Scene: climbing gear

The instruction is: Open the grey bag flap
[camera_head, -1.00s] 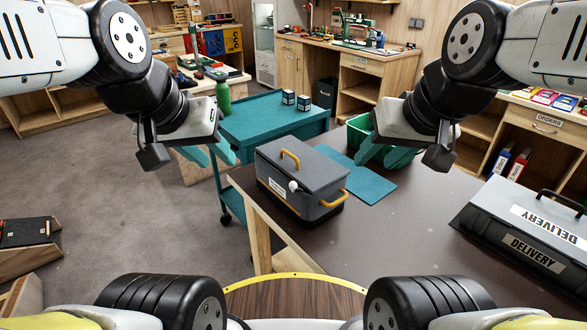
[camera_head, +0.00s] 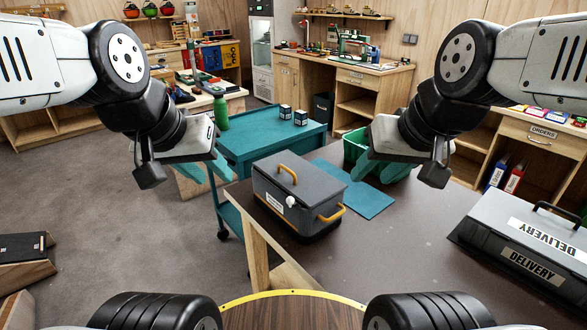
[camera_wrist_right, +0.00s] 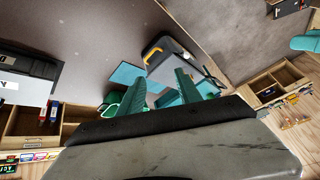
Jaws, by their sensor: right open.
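The grey bag (camera_head: 292,205) stands on the brown table, its flap (camera_head: 302,172) closed flat on top with an orange handle. A second orange handle is on its right side, and a white knob and label are on its front. It also shows in the right wrist view (camera_wrist_right: 172,60), beyond the fingers. My left gripper (camera_head: 205,172) is open and empty, raised to the left of the bag. My right gripper (camera_head: 378,168) is open and empty, raised to the right of the bag; its two teal fingers stand apart in the right wrist view (camera_wrist_right: 163,92). Neither touches the bag.
A teal mat (camera_head: 365,195) lies behind the bag, with a green bin (camera_head: 356,147) beyond it. A grey delivery box (camera_head: 530,240) stands at the table's right. A teal cart (camera_head: 250,135) holds two small boxes and a green bottle (camera_head: 221,112). The table front is clear.

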